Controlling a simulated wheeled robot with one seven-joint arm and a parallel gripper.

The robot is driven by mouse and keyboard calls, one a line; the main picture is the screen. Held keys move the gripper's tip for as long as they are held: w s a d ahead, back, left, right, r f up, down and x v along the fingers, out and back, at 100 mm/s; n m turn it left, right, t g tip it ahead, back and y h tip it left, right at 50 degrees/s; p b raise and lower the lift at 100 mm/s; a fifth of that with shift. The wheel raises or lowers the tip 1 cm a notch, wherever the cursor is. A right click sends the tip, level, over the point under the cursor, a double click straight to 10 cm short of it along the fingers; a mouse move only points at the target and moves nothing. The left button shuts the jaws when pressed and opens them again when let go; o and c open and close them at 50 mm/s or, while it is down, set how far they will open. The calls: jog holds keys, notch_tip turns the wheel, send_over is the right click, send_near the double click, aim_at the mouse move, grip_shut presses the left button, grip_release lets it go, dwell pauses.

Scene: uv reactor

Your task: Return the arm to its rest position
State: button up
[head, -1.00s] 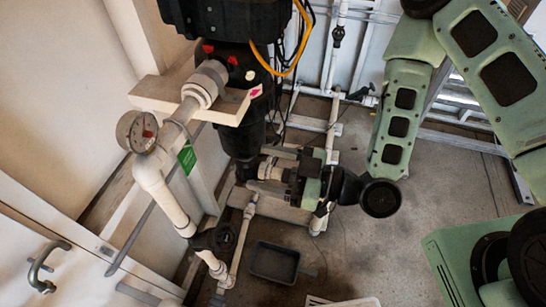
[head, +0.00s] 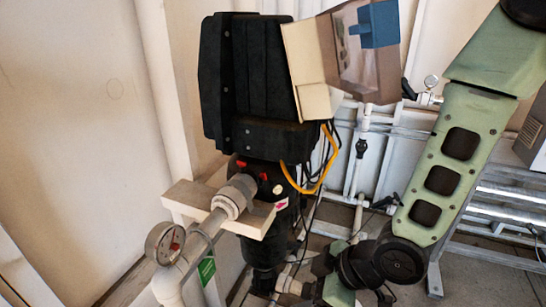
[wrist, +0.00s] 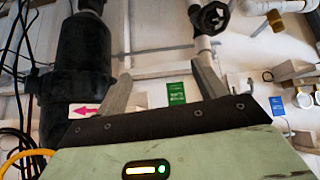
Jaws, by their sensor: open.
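My gripper (wrist: 161,66) shows in the wrist view with its two grey fingers spread apart and nothing between them. Behind the fingers are a white wall, a black cylindrical housing (wrist: 82,75) and a black valve handle (wrist: 211,18). In the head view my green arm (head: 462,145) hangs down from the upper right and bends at a dark joint near the bottom centre. My wrist end lies low beside the foot of the black reactor unit (head: 268,90). The fingers are not clear there.
A white pipe with a round pressure gauge (head: 164,244) runs at the lower left. A yellow cable (head: 327,165) loops beside the unit. A box-like panel (head: 365,50) juts out at its upper right. A metal frame (head: 500,212) stands behind my arm.

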jog(key=s+d+r+m+g+h, duration=0.1)
jog(key=s+d+r+m+h, duration=0.2)
jog(key=s+r, duration=0.3)
jog(key=s+d+r+m+g+h, duration=0.1)
jog(key=s+d+r+m+h, duration=0.2)
jog(key=s+r, duration=0.3)
notch_tip(320, 180, up, 2)
jog(key=shift+d+r+m+g+h, duration=0.1)
jog(key=shift+d+m+g+h, duration=0.3)
jog(key=shift+d, duration=0.5)
jog(key=shift+w, duration=0.1)
dwell(0.8)
